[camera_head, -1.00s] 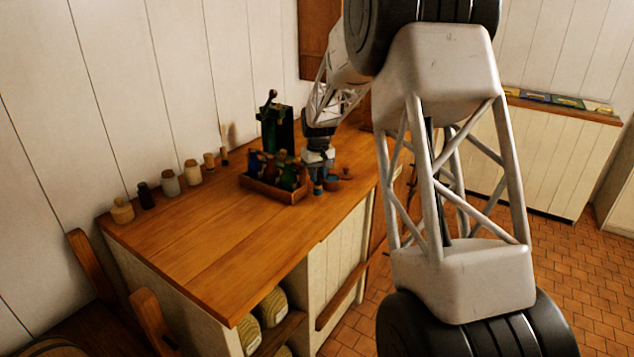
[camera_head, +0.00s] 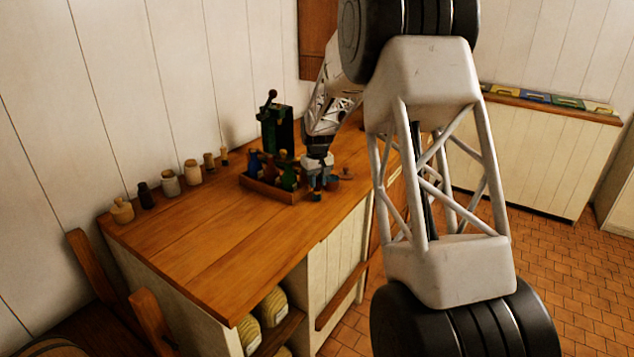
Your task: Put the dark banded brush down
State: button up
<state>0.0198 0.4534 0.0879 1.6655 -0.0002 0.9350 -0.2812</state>
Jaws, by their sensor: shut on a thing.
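My gripper (camera_head: 317,188) is low over the wooden counter (camera_head: 215,250), just right of a shallow wooden tray (camera_head: 268,193) with several bottles in it. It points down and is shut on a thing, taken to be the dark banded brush. The brush is too small and too hidden by the fingers to make out its shape or bands. I cannot tell whether its lower end touches the counter.
A dark green box with a crank (camera_head: 277,130) stands behind the tray. Several jars and small pots, one a pale jar (camera_head: 170,183), line the wall. A small brown pot (camera_head: 346,174) is right of my gripper. The counter's front left is clear.

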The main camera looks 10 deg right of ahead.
jog(key=shift+f, duration=0.2)
jog(key=shift+f, duration=0.15)
jog(key=o, duration=0.9)
notch_tip(320, 180, up, 12)
jog(key=shift+r, duration=0.15)
dwell(0.4)
jog(key=shift+s, duration=0.1)
dwell(0.6)
